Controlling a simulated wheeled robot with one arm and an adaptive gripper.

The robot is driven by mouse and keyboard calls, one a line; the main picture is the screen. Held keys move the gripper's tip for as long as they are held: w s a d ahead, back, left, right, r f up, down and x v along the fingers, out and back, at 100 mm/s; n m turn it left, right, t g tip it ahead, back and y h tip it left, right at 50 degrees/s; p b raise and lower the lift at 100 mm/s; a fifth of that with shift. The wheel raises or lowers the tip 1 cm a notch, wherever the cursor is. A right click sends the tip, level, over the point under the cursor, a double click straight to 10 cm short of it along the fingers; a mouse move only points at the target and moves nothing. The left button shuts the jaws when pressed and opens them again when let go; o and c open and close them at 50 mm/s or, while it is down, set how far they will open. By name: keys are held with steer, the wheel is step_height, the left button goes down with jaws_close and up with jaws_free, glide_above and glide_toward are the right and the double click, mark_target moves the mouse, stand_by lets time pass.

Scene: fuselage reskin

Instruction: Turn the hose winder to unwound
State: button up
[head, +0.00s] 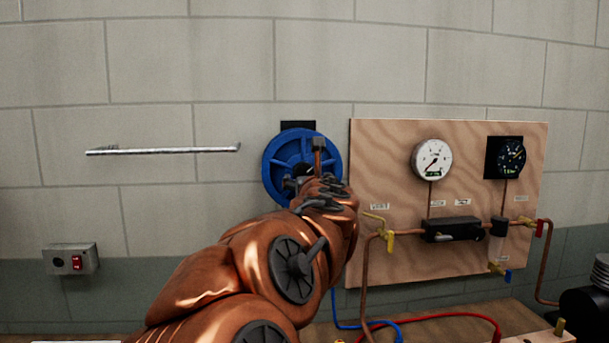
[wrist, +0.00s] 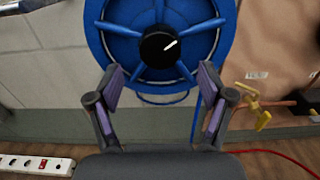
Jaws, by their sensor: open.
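The hose winder (head: 273,165) is a blue spoked wheel on the block wall, left of the wooden panel. In the wrist view the winder (wrist: 98,42) fills the upper middle, with a black round knob (wrist: 166,46) at its hub. A white mark on the knob points to the upper right. My gripper (wrist: 170,82) is open, its two purple-padded fingers apart below the knob and in front of the wheel's lower part. Nothing is between the fingers. In the head view my gripper (head: 298,184) is in front of the wheel, and my arm hides the wheel's lower right.
The wooden panel (head: 400,270) with gauges and copper pipes is close on the right. A yellow valve handle (wrist: 262,116) juts out there. A metal rail (head: 165,151) is on the wall at left, above a red-switch box (head: 71,259). Blue and red hoses lie below.

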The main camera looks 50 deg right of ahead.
mark_target(304, 173)
steer(key=shift+p+x, duration=0.4)
steer(key=shift+x, duration=2.1)
steer(key=c, duration=1.2)
steer(key=shift+o, duration=0.2)
